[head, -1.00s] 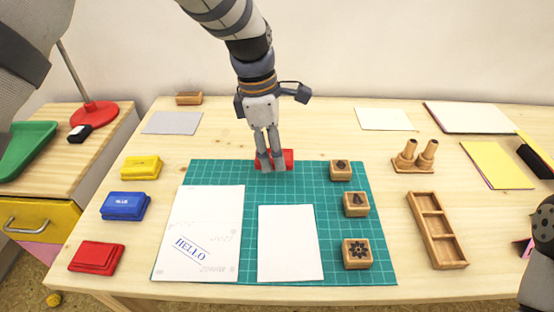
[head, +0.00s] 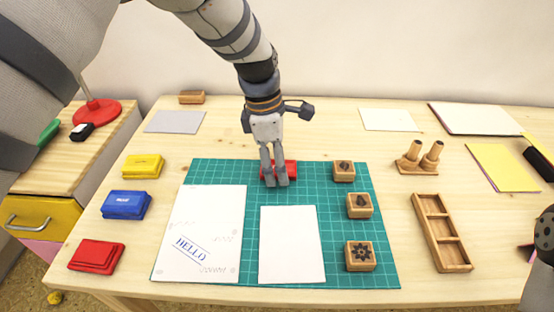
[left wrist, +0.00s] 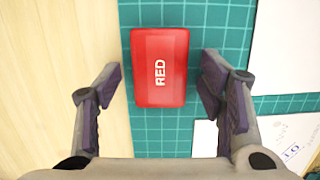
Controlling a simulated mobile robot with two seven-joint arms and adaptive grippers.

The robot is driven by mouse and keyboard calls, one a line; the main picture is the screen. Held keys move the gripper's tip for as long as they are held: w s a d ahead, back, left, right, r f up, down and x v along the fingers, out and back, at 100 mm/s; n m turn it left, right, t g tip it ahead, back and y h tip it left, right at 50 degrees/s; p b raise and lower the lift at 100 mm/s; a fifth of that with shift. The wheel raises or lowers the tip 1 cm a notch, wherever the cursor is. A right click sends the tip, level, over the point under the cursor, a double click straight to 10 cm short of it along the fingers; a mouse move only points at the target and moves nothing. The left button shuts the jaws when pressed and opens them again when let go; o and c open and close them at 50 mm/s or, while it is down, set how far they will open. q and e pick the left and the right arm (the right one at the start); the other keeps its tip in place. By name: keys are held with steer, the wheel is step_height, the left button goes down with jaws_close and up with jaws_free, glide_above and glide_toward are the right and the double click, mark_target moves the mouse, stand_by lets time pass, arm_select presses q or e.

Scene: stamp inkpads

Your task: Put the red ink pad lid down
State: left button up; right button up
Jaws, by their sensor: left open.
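The red lid (head: 291,169) lies flat at the far edge of the green cutting mat (head: 308,190). In the left wrist view the lid (left wrist: 160,85) shows the word RED on top. My left gripper (head: 275,181) is over it, partly hiding it in the head view. In the left wrist view its fingers (left wrist: 162,88) are open on either side of the lid, with a gap on each side. A red ink pad (head: 97,256) sits at the front left of the table.
A blue pad (head: 126,205) and a yellow pad (head: 143,166) stand left of the mat. White paper with HELLO (head: 203,225) and a blank sheet (head: 291,245) lie on the mat. Wooden stamps (head: 359,206) line its right side, beside a wooden tray (head: 430,220).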

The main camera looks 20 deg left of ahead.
arm_select(q)
step_height(320, 180, up, 12)
steer(key=a, duration=0.1)
steer(key=shift+s+a+p, duration=0.25)
steer(key=shift+a+p, duration=0.15)
steer(key=shift+p, duration=0.05)
